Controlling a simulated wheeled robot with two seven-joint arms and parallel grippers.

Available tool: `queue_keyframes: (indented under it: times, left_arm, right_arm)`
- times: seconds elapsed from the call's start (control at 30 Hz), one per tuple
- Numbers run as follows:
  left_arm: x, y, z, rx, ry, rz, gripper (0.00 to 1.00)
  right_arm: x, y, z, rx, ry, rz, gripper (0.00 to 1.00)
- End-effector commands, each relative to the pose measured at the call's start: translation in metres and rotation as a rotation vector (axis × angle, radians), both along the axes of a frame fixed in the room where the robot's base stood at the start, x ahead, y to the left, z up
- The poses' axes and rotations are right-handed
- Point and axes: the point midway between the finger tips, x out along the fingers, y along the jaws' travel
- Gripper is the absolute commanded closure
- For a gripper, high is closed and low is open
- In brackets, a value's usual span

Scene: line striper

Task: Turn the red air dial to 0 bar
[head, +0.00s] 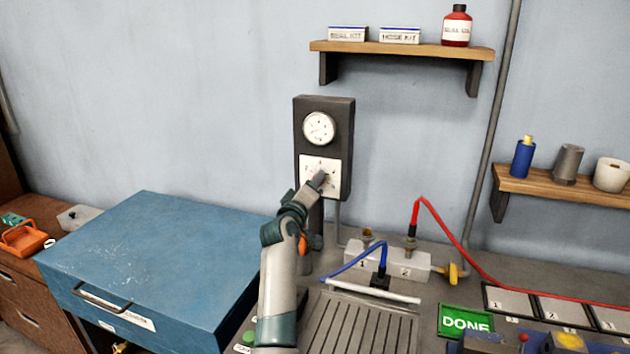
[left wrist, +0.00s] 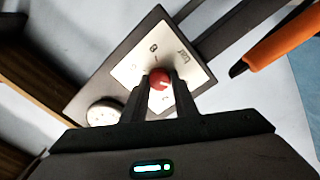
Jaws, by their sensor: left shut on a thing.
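The red air dial (left wrist: 159,79) shows in the left wrist view on a white scale plate with numerals and the word "bar". A light pointer mark shows on its face; I cannot read its setting for sure. My left gripper (left wrist: 160,90) is shut on the dial, one finger on each side. In the head view my left gripper (head: 318,180) reaches the white scale plate (head: 333,168) on the dark wall panel and hides the dial. A round gauge (head: 319,127) sits above the plate; its reading is too small to tell. My right gripper is in neither view.
A blue case (head: 150,265) stands at the left of my arm. A white block (head: 390,262) with blue and red hoses is right of the panel's foot. A green DONE sign (head: 465,321) lies on the bench. A shelf (head: 400,49) hangs above right.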

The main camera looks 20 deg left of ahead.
Motion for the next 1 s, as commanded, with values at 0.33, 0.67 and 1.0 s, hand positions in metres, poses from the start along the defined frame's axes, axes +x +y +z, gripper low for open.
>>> queue_keyframes:
  times: [0.33,0.67,1.0]
  left_arm:
    - [-0.0001,-0.0007,-0.0031,-0.028,0.006,-0.002,0.96]
    - [0.0000,-0.0005,-0.0021,-0.026,0.004,-0.001,0.55]
    - [-0.0022,-0.0001,-0.0003,-0.025,0.002,0.000,0.55]
  right_arm:
    - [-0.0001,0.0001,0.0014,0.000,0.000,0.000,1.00]
    - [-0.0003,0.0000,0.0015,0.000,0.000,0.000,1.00]
    - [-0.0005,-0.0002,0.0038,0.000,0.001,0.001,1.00]
